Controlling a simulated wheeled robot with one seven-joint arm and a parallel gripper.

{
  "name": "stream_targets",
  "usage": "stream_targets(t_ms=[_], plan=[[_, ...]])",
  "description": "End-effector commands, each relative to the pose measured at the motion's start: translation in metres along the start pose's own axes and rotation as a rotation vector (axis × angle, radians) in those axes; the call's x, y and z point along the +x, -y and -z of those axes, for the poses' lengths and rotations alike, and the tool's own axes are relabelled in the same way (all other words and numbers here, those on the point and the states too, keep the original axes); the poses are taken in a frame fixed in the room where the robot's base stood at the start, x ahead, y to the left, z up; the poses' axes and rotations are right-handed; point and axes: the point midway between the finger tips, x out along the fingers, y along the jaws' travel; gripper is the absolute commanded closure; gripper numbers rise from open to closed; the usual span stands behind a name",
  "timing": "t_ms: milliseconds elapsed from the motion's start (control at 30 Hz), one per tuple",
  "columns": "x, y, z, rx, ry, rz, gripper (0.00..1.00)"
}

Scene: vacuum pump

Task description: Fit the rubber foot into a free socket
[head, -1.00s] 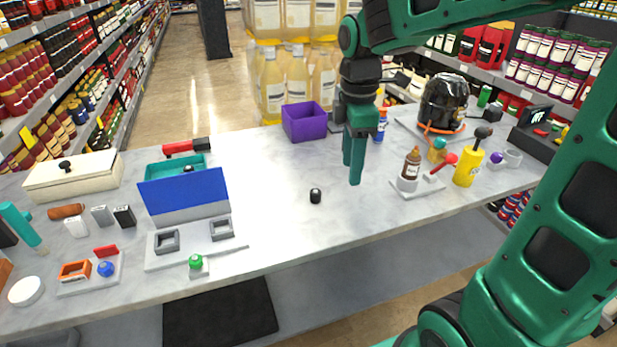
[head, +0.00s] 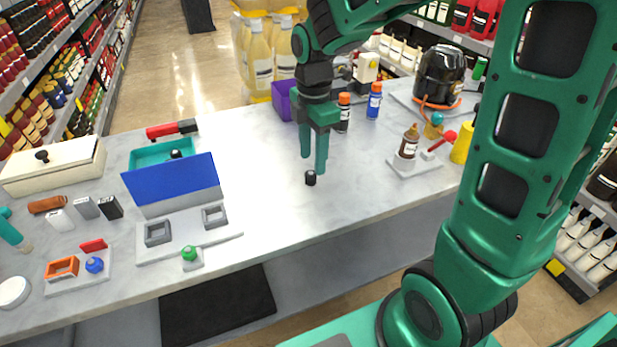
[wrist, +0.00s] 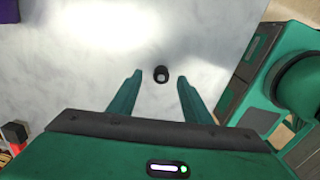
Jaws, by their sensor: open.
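The rubber foot, a small black cylinder with a pale spot on its end (head: 311,178), stands on the grey worktop. In the wrist view the foot (wrist: 161,74) shows between and level with my fingertips, with gaps on both sides. My gripper (head: 314,162) is open and empty, its green fingers pointing down just above or beside the foot; their exact height is unclear. Two grey square frames, which look like sockets, sit on a pale board to the left: a left one (head: 158,233) and a right one (head: 214,216). Both look empty.
A blue panel (head: 172,183) stands tilted behind the frames. A teal tray (head: 143,159) holding a dark piece lies behind it. A green-topped piece (head: 189,254) is at the board's front. Bottles and a black pot (head: 440,76) stand at right. The worktop between foot and board is clear.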

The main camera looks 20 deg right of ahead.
Motion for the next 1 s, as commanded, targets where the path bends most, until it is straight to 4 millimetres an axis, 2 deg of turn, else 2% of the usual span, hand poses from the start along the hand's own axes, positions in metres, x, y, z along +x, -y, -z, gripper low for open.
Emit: stream_targets(t_ms=[33,200,533,567,700,733,1000], plan=[[0.009,0.002,0.002,-0.001,0.0,0.005,0.55],[0.03,0.003,0.003,0.001,0.0,0.004,0.55],[0.035,0.002,0.003,0.001,0.0,0.001,0.55],[0.035,0.002,0.003,0.001,0.0,0.001,0.6],[0.035,0.002,0.003,0.001,0.0,0.001,0.94],[0.035,0.002,0.003,0.001,0.0,0.001,0.99],[0.035,0.002,0.003,0.001,0.0,0.0,1.0]])
